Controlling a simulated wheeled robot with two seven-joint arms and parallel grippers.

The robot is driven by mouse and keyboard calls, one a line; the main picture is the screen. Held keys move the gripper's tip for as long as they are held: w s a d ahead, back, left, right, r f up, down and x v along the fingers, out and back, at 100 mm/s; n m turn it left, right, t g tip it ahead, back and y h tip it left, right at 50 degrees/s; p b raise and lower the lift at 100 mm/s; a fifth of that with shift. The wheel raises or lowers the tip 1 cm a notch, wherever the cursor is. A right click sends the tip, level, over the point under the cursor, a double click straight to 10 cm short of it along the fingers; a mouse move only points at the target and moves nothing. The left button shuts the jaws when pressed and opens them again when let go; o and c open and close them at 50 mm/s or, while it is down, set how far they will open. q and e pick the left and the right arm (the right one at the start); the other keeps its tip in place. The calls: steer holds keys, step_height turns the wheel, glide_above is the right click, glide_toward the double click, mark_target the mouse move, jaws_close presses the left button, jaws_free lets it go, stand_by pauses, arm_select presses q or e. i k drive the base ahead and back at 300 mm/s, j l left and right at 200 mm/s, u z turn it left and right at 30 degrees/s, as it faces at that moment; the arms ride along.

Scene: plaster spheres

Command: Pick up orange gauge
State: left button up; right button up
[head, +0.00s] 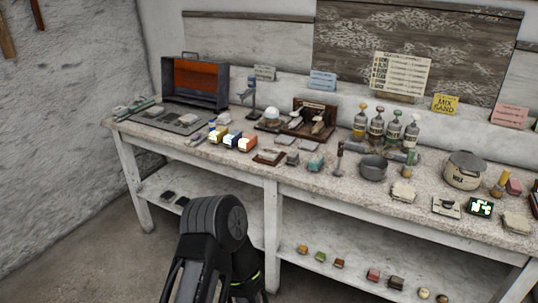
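A small orange block with a white front face (247,144) sits on the speckled bench top, left of the middle. It is the orange piece in a row of small blocks and could be the orange gauge; its markings are too small to read. A yellow block (218,133) and a blue block (232,139) stand close to its left. A black arm part of mine rises at the bottom centre, in front of the bench and apart from the blocks. I see no fingertips of either gripper.
The white-legged bench (350,196) runs along the wall, with a lower shelf (340,262) holding small pieces. An open orange-lined box (200,82) stands at back left. A brown tray (268,157), bottles (377,128), a dark pot (373,167) and a lidded pot (464,171) crowd the top.

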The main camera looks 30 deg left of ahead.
mark_target(248, 142)
steer(key=i+j+z, duration=0.3)
steer(key=j, duration=1.15)
steer(key=k+j+z, duration=0.1)
steer(key=j+z, duration=0.25)
steer(key=j, duration=1.1)
